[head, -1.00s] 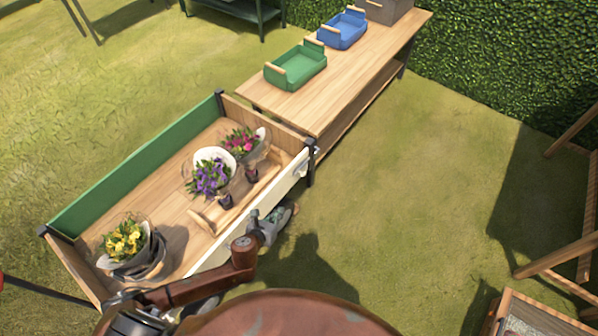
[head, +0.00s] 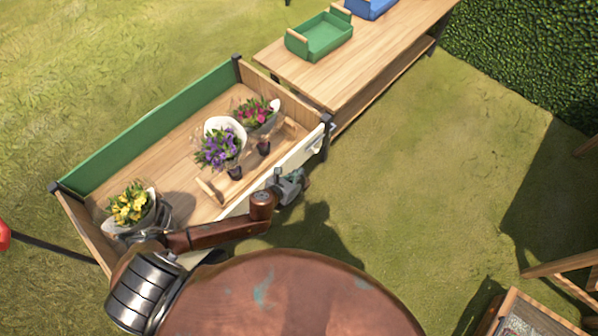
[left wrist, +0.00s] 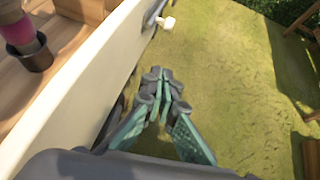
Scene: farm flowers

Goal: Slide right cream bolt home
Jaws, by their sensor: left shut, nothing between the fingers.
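The cream side board (head: 300,158) forms the near side of the wooden flower bed or cart. It runs diagonally to a dark corner post (head: 326,135) at its right end. In the left wrist view, the right cream bolt shows as a pale knob (left wrist: 167,22) sticking out from the cream board (left wrist: 85,75) near its far end. My left gripper (head: 297,185) is outside the board, along its right half. In the left wrist view its fingertips (left wrist: 160,77) are together and empty, short of the knob and apart from it. My right gripper is not in view.
Yellow (head: 130,205), purple (head: 217,150) and pink (head: 255,112) bouquets stand inside the bed. A wooden table (head: 375,65) with a green tray (head: 322,38) and a blue tray (head: 368,7) adjoins its far end. A wooden frame (head: 560,265) stands far right.

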